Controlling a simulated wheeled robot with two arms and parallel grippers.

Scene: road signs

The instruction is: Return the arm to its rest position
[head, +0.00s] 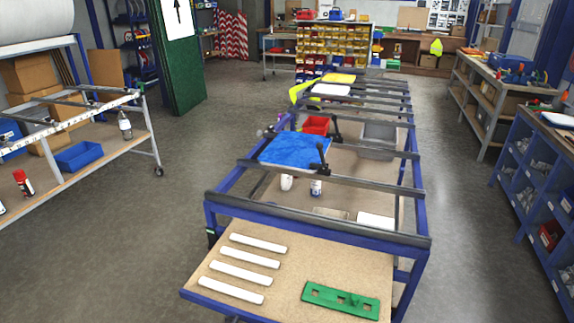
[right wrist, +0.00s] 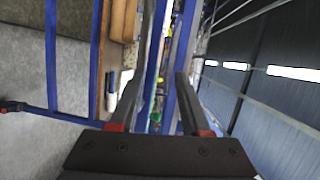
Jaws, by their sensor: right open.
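My right gripper (right wrist: 156,88) shows in the right wrist view with its two dark fingers apart. I see nothing held between them. That view is tilted on its side, with blue frame bars and a shelf beyond the fingers. Neither of my grippers shows in the head view. A blue panel (head: 292,150) lies across the rails of the long blue-framed workbench (head: 330,237), with a dark clamp-like part (head: 321,160) at its right edge. The near wooden shelf carries several white bars (head: 245,273) and a green plate with holes (head: 340,299).
A red bin (head: 315,125) and a grey bin (head: 378,139) are farther along the workbench. A side rack (head: 75,150) stands at the left and blue shelving (head: 530,185) at the right. Bare floor (head: 170,215) lies on both sides of the workbench.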

